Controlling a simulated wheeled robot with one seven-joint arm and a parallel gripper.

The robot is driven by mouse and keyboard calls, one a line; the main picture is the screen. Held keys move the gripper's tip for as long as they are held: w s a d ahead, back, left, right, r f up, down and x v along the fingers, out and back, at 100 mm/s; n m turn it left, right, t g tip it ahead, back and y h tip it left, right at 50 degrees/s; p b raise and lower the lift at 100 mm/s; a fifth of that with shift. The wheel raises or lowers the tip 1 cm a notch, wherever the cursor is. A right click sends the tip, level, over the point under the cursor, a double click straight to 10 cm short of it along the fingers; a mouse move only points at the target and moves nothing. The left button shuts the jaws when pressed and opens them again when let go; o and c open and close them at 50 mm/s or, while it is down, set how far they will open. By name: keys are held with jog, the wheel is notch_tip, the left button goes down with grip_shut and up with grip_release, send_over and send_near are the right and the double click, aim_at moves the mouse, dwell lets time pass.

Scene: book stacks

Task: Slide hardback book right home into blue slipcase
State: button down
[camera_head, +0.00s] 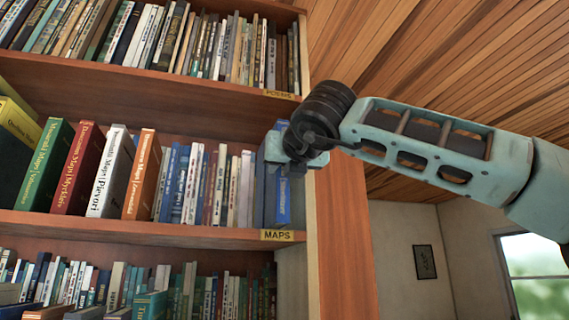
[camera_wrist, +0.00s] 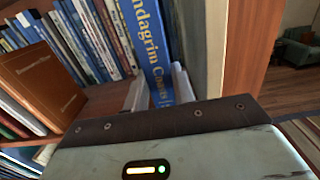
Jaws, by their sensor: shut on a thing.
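A blue hardback book (camera_head: 284,203) with pale spine lettering stands upright at the right end of the shelf labelled MAPS. In the wrist view its blue spine (camera_wrist: 146,45) reads partly "...ndagrim Coasts". My gripper (camera_head: 291,168) is at the upper part of this spine, and its pale fingers lie on either side of the book in the wrist view (camera_wrist: 158,92), shut on it. A darker blue surface (camera_head: 260,193) stands just left of the book and may be the slipcase. I cannot clearly see the slipcase mouth or how deep the book sits in it.
Several upright books stand left of it, including an orange book (camera_head: 142,174) and a white one (camera_head: 110,172). The wooden end post (camera_head: 342,240) is close on the right. A shelf (camera_head: 150,86) of books runs above. Free room lies right of the bookcase.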

jog(key=shift+w+r, duration=0.15)
jog(key=shift+w, duration=0.05)
jog(key=shift+w+a, duration=0.15)
jog(key=shift+w, duration=0.2)
jog(key=shift+w, duration=0.1)
jog(key=c, duration=1.1)
grip_release()
jog(key=shift+f, duration=0.2)
